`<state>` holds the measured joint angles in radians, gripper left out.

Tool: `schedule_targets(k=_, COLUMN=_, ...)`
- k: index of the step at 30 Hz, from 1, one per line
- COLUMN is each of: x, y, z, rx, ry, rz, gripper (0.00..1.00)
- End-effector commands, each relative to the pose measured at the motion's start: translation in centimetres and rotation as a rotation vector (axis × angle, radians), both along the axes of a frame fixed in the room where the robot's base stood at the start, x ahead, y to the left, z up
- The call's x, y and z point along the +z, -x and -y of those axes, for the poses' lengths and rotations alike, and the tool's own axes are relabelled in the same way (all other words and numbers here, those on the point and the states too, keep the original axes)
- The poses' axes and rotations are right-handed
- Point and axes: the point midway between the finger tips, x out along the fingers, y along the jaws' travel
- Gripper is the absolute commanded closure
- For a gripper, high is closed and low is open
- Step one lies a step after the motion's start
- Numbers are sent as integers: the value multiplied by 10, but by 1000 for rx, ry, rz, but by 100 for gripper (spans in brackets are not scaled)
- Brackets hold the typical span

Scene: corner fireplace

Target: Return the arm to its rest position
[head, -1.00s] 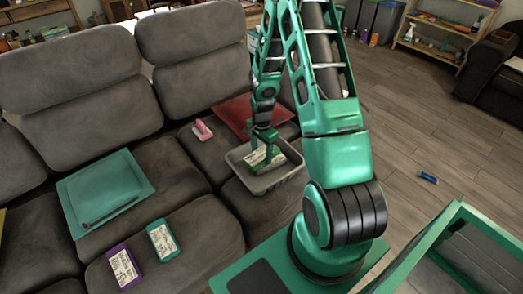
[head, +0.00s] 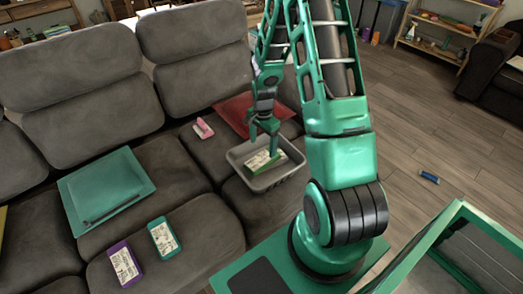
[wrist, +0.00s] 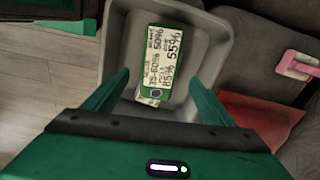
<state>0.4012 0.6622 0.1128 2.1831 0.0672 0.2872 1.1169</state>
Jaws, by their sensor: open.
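My arm is green with black joints and reaches over the sofa. My gripper (head: 264,137) is open and empty, its fingers pointing down at the grey bin. In the wrist view the two green fingers of my gripper (wrist: 160,92) stand apart, with the bin beyond them. A green box with a white label (head: 264,161) lies in the grey bin (head: 284,182). The labelled box also shows between the fingertips in the wrist view (wrist: 157,62), lower than them. A second light item is partly hidden under its lower end.
The bin stands on the grey sofa (head: 185,165). A red folder (head: 240,112) and a pink item (head: 204,128) lie behind it. A teal folder (head: 107,188), a teal box (head: 164,238) and a purple box (head: 124,266) lie left. A blue item (head: 429,177) lies on open floor.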

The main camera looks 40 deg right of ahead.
Motion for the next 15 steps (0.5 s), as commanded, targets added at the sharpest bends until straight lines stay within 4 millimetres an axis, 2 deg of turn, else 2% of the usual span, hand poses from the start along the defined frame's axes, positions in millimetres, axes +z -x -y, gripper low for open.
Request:
schedule_targets(k=1, x=11, y=-1, z=0, rx=0, ry=2, rz=3, gripper=23)
schedule_targets(k=6, x=39, y=-1, z=0, rx=0, ry=2, rz=2, gripper=23)
schedule_targets(k=10, x=54, y=-1, z=0, rx=0, ry=1, rz=1, gripper=23)
schedule_targets(k=15, x=64, y=0, z=0, rx=0, ry=0, rz=-1, gripper=23)
